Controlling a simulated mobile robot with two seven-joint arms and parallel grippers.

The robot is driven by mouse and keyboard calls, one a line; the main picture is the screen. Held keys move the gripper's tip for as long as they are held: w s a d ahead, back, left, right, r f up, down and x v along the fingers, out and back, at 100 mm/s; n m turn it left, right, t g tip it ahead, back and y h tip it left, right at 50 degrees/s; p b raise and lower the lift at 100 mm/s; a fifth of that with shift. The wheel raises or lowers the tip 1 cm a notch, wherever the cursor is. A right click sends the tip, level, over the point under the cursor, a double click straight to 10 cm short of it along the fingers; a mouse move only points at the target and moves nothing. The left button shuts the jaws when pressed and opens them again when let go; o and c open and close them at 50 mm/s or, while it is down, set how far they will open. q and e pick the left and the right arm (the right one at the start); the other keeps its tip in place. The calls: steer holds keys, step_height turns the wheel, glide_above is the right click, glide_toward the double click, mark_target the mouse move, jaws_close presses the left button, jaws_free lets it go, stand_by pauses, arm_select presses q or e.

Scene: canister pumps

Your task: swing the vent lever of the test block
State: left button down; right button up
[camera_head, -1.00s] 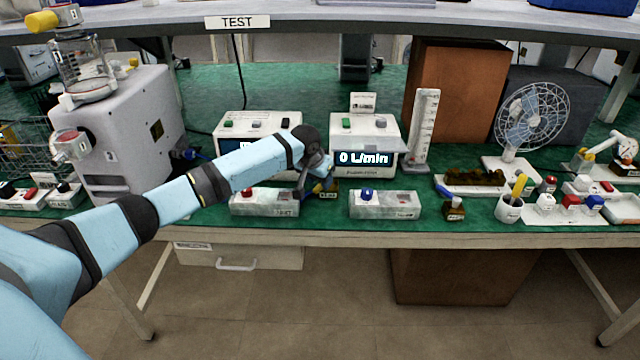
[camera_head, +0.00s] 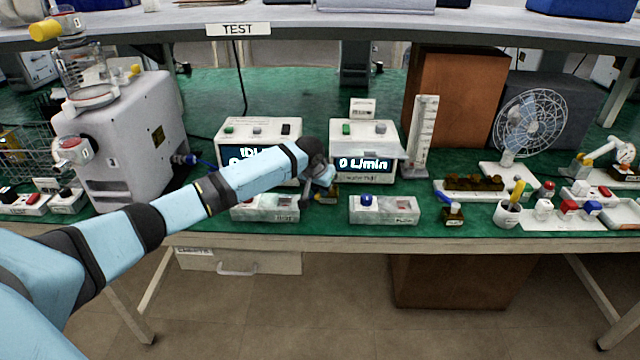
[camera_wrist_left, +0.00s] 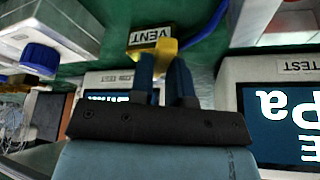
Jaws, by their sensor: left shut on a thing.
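The vent lever (camera_wrist_left: 166,50) is yellow and shows in the left wrist view beside a small brass-coloured test block (camera_wrist_left: 134,46) with a VENT label. My left gripper (camera_wrist_left: 165,68) has its two blue fingers close together at the lever, shut on it. In the head view my left gripper (camera_head: 322,186) is at the small test block (camera_head: 331,198), in front of the gap between two white display units. The gripper and wrist hide the lever there. My right gripper is not in view.
The right display unit (camera_head: 374,135) reads 0 L/min; my arm partly covers the left display unit (camera_head: 235,130). Low grey boxes (camera_head: 265,213) and (camera_head: 400,213) stand on either side of the block. A blue hose (camera_wrist_left: 208,25) passes close to my fingers.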

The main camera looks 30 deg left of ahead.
arm_select(q)
steer(key=shift+d+r+n+p, duration=0.25)
steer(key=shift+r+n+p, duration=0.2)
steer(key=shift+p, duration=0.35)
steer(key=n+p, duration=0.1)
steer(key=p, duration=0.2)
steer(key=shift+d+y, duration=0.3)
steer(key=shift+y, duration=0.1)
steer(key=shift+w+d+f+n+g+p, duration=0.2)
steer(key=shift+n+g+p, duration=0.1)
steer(key=shift+n+p, duration=0.45)
steer(key=shift+f+y, duration=0.25)
steer(key=shift+y, duration=0.05)
steer(key=c, duration=1.3)
jaws_free()
steer(key=shift+o, duration=1.1)
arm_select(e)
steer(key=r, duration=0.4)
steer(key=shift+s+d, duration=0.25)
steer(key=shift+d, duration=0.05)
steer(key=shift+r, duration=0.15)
